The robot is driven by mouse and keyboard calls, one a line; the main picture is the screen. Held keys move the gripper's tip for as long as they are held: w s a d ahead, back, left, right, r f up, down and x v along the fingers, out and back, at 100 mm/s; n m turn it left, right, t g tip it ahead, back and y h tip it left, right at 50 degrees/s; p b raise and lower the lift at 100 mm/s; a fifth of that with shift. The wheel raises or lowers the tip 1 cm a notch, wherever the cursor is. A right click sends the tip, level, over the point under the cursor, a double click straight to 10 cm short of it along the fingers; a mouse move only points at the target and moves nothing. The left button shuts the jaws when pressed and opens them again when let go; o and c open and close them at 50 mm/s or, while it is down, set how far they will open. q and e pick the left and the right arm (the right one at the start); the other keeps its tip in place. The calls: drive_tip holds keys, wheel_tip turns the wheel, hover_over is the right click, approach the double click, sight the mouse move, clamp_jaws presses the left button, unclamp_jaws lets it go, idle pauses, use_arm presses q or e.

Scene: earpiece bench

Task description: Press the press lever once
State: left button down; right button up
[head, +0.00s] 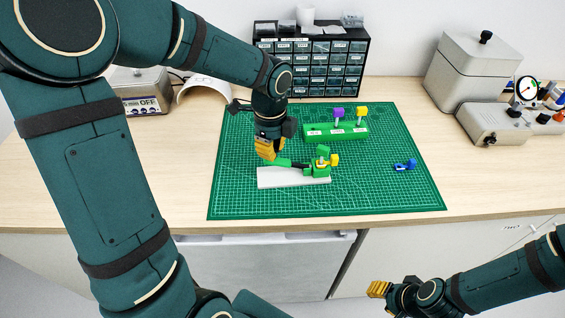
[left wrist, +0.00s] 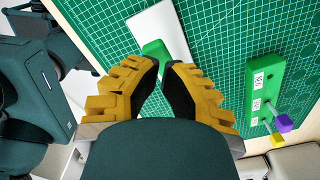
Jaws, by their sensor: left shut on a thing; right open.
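The press stands on a white base plate (head: 278,181) near the front of the green mat. Its green body (head: 321,166) with a yellow part (head: 334,160) is at the right end. The green press lever (head: 281,162) reaches left from the body. My left gripper (head: 267,154) comes down from above onto the lever's left end. In the left wrist view, the lever's green end (left wrist: 156,50) shows at the nearly closed fingertips (left wrist: 164,63), which partly hide it. My right gripper (head: 377,289) is open and empty, low in front of the bench.
A green labelled stand (head: 336,132) with purple-topped and yellow-topped pieces is behind the press. A small blue piece (head: 404,165) lies on the mat's right side. A drawer cabinet (head: 320,68), a scale (head: 141,92) and grey devices (head: 472,75) line the back. The mat's front right is clear.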

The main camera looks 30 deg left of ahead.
use_arm(q)
drive_tip(key=shift+f+b, duration=1.1)
drive_tip(key=shift+f, duration=0.8)
drive_tip(key=shift+r, duration=0.15)
wheel_tip(320, 180, up, 3)
drive_tip(key=p, duration=0.3)
wheel_tip(320, 180, up, 5)
drive_tip(key=p, duration=0.4)
